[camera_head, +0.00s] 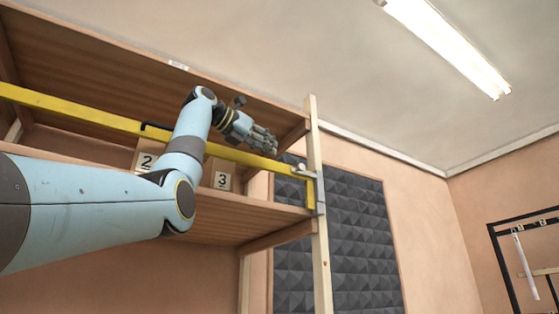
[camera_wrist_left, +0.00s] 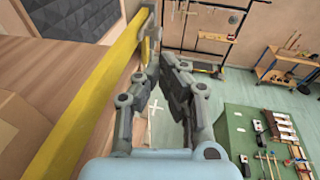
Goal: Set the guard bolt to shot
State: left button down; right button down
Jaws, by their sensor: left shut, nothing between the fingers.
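A yellow guard bar (camera_head: 85,112) runs across the front of the wooden shelf and ends at the pale upright post. The guard bolt (camera_head: 304,173), a small grey fitting with a pale knob, is at the bar's right end by the post. Whether it is shot is too small to tell. My left gripper (camera_head: 270,143) is shut and empty, just above the bar and left of the bolt. In the left wrist view the gripper (camera_wrist_left: 163,72) points along the yellow bar (camera_wrist_left: 95,95), with grey metal near its far end. My right gripper is not in view.
Boxes numbered 2 (camera_head: 146,162) and 3 (camera_head: 222,180) stand on the shelf behind the bar. The pale post (camera_head: 319,240) stands right of the gripper, with dark foam panels (camera_head: 350,230) beyond. A green table (camera_wrist_left: 245,135) with small items stands below right in the wrist view.

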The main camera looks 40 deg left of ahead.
pick_arm(q)
jog(key=shift+d+b+v, duration=0.1)
jog(key=shift+b+v, duration=0.15)
jog(key=shift+v, duration=0.7)
jog(key=shift+d+b+v, duration=0.15)
jog(key=shift+b+v, duration=0.05)
jog(key=shift+v, duration=0.8)
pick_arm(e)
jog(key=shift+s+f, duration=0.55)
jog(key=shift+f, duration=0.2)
